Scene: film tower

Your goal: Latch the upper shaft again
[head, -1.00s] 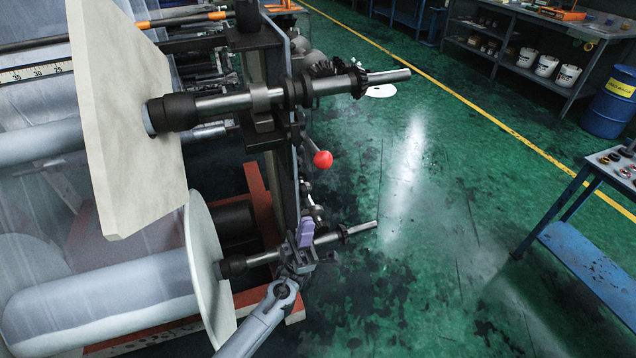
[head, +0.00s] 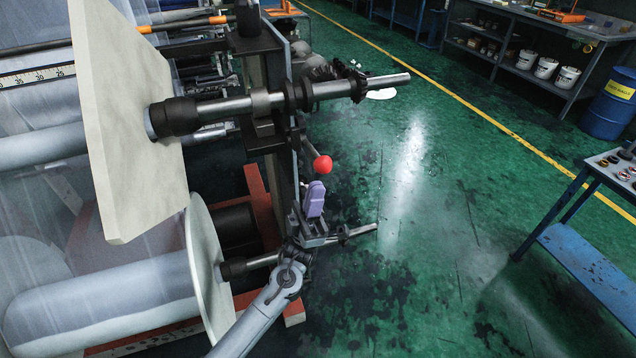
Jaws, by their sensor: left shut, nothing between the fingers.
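The upper shaft (head: 222,105) is a steel bar running from a dark chuck at the pale square plate (head: 128,120) across the black frame to the right. Dark collars and a gear sit on it near its free end. A lever with a red ball knob (head: 322,165) sticks out of the frame below this shaft. My left gripper (head: 314,197), with purple fingers, is shut and empty, pointing up just below the red knob with a small apparent gap. It partly hides the lower shaft (head: 358,231). My right gripper is not in view.
A round plate (head: 207,265) and a pale film roll (head: 100,305) sit on the lower shaft, left of my arm. A blue table (head: 590,255) stands at the right, with a blue barrel (head: 608,108) behind it. The green floor between is clear.

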